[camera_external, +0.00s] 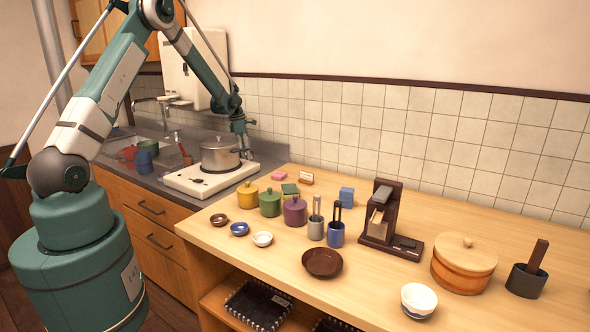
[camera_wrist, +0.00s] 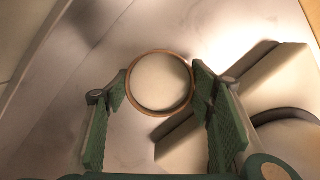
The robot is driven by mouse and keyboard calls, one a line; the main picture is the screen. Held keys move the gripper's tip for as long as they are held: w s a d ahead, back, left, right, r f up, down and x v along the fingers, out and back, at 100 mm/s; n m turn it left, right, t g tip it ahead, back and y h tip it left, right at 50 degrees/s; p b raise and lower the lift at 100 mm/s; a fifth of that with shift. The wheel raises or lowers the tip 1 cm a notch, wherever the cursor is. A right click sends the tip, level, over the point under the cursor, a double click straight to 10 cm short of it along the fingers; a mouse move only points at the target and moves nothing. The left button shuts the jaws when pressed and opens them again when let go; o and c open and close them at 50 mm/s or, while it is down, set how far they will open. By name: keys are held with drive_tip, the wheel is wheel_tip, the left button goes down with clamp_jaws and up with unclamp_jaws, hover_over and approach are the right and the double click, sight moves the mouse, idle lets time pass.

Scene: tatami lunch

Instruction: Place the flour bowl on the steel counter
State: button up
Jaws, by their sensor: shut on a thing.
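The flour bowl (camera_wrist: 160,82) is a round bowl with a brown rim and a pale, smooth fill, seen from above in the wrist view. My gripper (camera_wrist: 160,88) is shut on it, with one green finger on each side of the rim. In the external view my gripper (camera_external: 245,148) is at the back, just right of the steel pot, over the rear of the grey steel counter (camera_external: 268,155). The bowl cannot be made out there. The counter surface (camera_wrist: 110,45) lies below the bowl in the wrist view. I cannot tell whether the bowl touches it.
A white stove (camera_external: 190,181) with a steel pot (camera_external: 220,157) stands close beside my gripper. The tiled wall (camera_external: 310,115) is behind. The sink area with cups is left. The wooden counter (camera_external: 400,300) at right holds coloured pots, small dishes, utensil holders and a brown bowl (camera_external: 322,262).

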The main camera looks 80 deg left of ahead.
drive_tip(key=o, duration=1)
drive_tip(key=shift+f, duration=0.1)
drive_tip(key=shift+r, duration=0.2)
drive_tip(key=shift+s+r+p, duration=0.1)
drive_tip(key=shift+s+r, duration=0.2)
drive_tip(key=shift+r, duration=1.65)
drive_tip(key=shift+s+r+p, duration=0.15)
drive_tip(key=shift+s+r, duration=0.15)
drive_tip(key=shift+r, duration=1.7)
drive_tip(key=shift+s+r+p, duration=0.1)
drive_tip(key=shift+s+r, duration=0.2)
drive_tip(key=shift+r, duration=1.65)
